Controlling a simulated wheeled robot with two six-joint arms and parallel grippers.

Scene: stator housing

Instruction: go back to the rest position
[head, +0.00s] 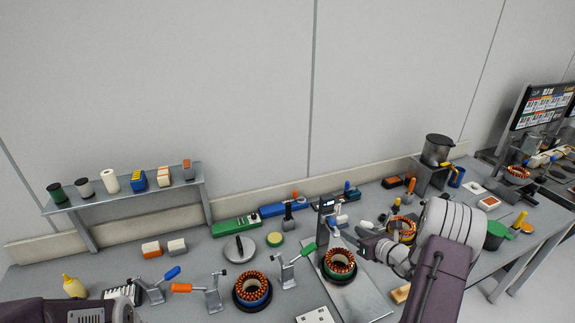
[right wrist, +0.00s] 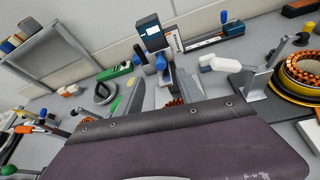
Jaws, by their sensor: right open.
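My right gripper (head: 352,236) is open and empty, above the bench beside a stator with copper windings (head: 341,262) on a grey plate (head: 362,298). In the right wrist view its two grey fingers (right wrist: 160,92) stand apart, with a small screen device (right wrist: 152,32) beyond them. My purple arm cover hides much of the lower part of that view. Of my left arm only a part shows at the lower left edge of the head view; its gripper is not seen.
More stators stand on the bench, one at front centre (head: 252,288) and one at right (head: 403,229). Toggle clamps (head: 290,268) with coloured handles stand near them. A shelf (head: 130,205) with spools is at the back left. A metal pot (head: 438,150) stands at the back right.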

